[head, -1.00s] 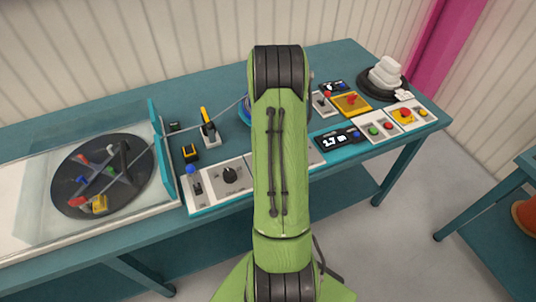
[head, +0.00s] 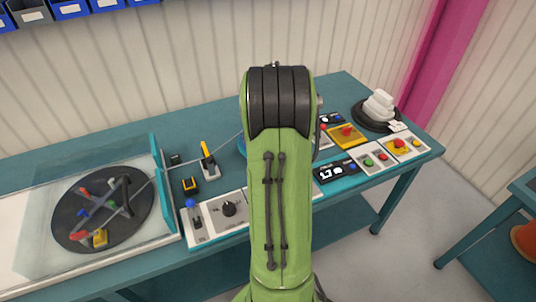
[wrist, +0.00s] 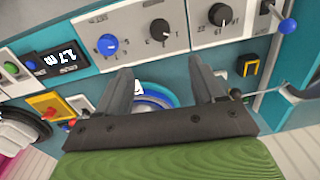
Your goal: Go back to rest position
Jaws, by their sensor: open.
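My gripper (wrist: 162,88) shows in the wrist view, with its two grey fingers apart and nothing between them. It points at the bench's control panels from above. A blue-rimmed round part (wrist: 155,92) lies behind and between the fingers, partly hidden by the gripper's base. In the head view my green arm fills the middle and hides the gripper and the bench behind it.
The teal bench (head: 100,150) carries a dark reel disc (head: 75,215) behind a clear guard at left. A display (head: 335,172) reads about 1.7. A white stack on a black base (head: 378,105) stands at right. Blue bins (head: 70,8) hang at upper left. A second table (head: 485,245) stands far right.

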